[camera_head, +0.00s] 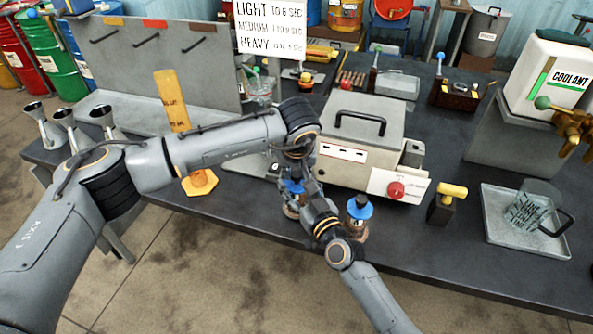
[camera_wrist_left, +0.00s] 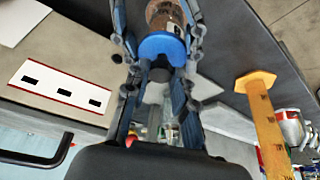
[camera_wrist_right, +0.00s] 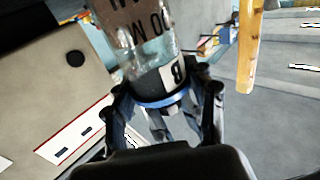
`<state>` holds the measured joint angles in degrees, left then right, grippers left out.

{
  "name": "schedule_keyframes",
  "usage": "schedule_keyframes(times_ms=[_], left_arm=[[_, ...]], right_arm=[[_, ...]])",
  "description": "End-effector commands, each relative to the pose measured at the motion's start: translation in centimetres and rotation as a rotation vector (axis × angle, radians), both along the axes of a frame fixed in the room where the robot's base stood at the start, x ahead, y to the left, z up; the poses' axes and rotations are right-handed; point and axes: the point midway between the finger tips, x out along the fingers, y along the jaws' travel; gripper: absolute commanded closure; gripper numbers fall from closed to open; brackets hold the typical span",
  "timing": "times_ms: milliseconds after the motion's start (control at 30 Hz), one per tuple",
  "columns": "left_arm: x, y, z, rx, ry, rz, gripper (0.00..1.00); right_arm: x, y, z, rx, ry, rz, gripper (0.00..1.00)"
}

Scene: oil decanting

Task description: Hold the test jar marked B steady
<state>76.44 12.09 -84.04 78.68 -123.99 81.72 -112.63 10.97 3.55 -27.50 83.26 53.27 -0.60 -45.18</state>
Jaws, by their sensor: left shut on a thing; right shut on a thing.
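The test jar marked B (camera_wrist_right: 172,76) shows in the right wrist view, with clear glass, brown contents and a blue ring. My right gripper (camera_wrist_right: 165,105) is shut on it around the blue ring. In the left wrist view, my left gripper (camera_wrist_left: 155,70) is shut at the blue cap (camera_wrist_left: 162,46) of a jar with brown contents (camera_wrist_left: 167,16). In the head view, both grippers meet near one blue cap (camera_head: 293,187) at the table's front edge, and the arms hide most of it. I cannot tell whether both hold the same jar.
Another blue-capped jar (camera_head: 358,212) stands close right of my right wrist. An orange gauge on a hexagonal base (camera_head: 200,183) stands left. A tray (camera_head: 490,225) with a glass jug lies right.

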Motion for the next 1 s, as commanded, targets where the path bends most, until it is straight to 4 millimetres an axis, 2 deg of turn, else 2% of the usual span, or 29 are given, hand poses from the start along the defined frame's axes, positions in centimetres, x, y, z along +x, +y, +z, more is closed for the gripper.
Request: schedule_keyframes(times_ms=[33, 400, 767, 1000], left_arm=[[0.3, -0.3, 1.0, -0.001, -0.017, -0.002, 1.0], [0.4, -0.1, 1.7, 0.123, -0.016, 0.053, 1.0], [0.5, 0.1, 1.8, 0.121, -0.018, 0.056, 1.0], [0.6, 0.4, 2.5, 0.041, -0.018, 0.027, 1.0]], right_arm=[[-0.3, -0.2, -1.7, -0.016, 0.031, 0.003, 1.0], [-0.3, -0.3, -1.7, -0.017, 0.031, 0.003, 1.0], [-0.3, -0.3, -1.7, -0.016, 0.031, 0.003, 1.0], [-0.3, -0.3, -1.7, -0.016, 0.032, 0.002, 1.0]])
